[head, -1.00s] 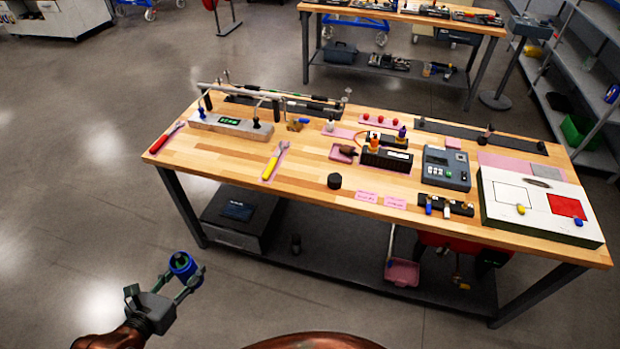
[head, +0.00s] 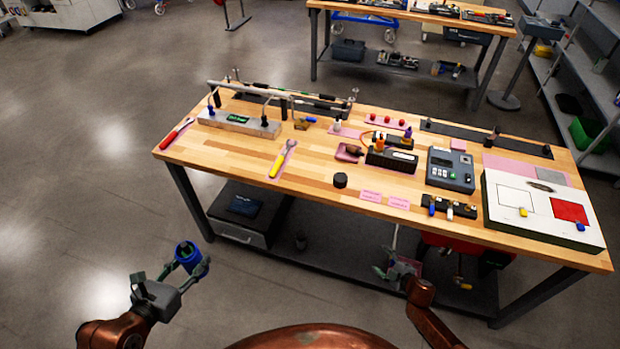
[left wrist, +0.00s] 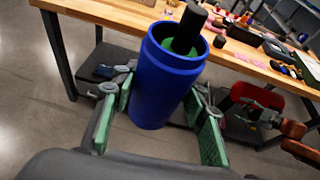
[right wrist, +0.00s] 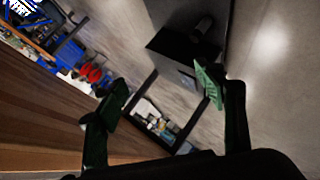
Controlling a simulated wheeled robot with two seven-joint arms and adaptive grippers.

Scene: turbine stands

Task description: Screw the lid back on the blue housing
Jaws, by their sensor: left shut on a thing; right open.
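The blue housing (head: 187,257) is held in my left gripper (head: 189,266), off the left front of the workbench, above the floor. In the left wrist view the housing (left wrist: 165,85) is open at the top, with a dark cylinder and some green inside. The green finger pads of my left gripper (left wrist: 160,115) are on both sides of it. A black round cap (head: 340,180), which looks like the lid, lies on the bench near its front edge. My right gripper (head: 397,269) is open and empty, below and in front of the bench edge; it also shows in the right wrist view (right wrist: 162,88).
The wooden workbench (head: 225,155) holds a yellow-handled wrench (head: 283,159), a red-handled tool (head: 174,133), pink labels (head: 371,196), a black block (head: 391,160) and a grey meter (head: 451,170). Bare wood surrounds the cap. The bench's front edge and lower shelf are close to my right gripper.

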